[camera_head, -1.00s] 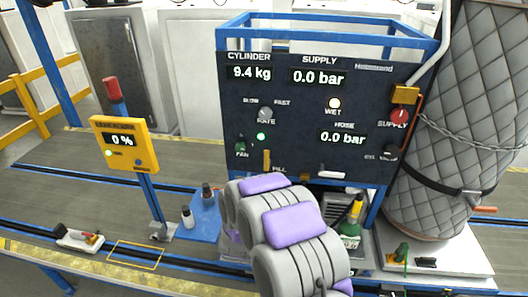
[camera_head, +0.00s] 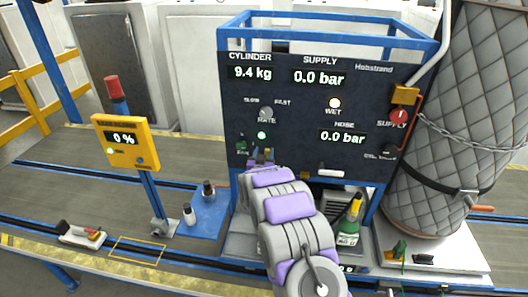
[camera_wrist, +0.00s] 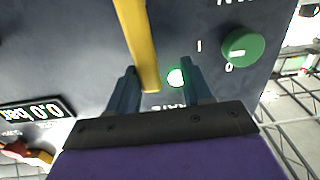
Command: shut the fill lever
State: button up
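The fill lever, a yellow bar, shows in the wrist view (camera_wrist: 139,45), reaching down from the top edge. Its lower end lies between the two dark fingers of my gripper (camera_wrist: 160,75), closer to the left finger. The fingers are apart, and I see no clear grip on the lever. In the head view my gripper (camera_head: 262,157) is at the lower left of the dark control panel (camera_head: 300,100). There my arm hides most or all of the lever and its label.
A green fan knob (camera_wrist: 243,45) is close beside the right finger in the wrist view. A red supply knob (camera_head: 399,116) is at the panel's right. A yellow readout post (camera_head: 125,142) stands left, and a quilted tank (camera_head: 440,120) stands right.

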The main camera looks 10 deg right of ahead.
jog(key=shift+w+d, duration=0.25)
jog(key=shift+d, duration=0.3)
jog(key=shift+w+d, duration=0.25)
jog(key=shift+d, duration=0.25)
jog(key=shift+s+r, duration=0.1)
jog(key=shift+c, duration=0.4)
jog(key=shift+a, duration=0.6)
jog(key=c, duration=0.4)
jog(key=shift+d, duration=0.3)
grip_shut()
jog(key=shift+a, duration=0.15)
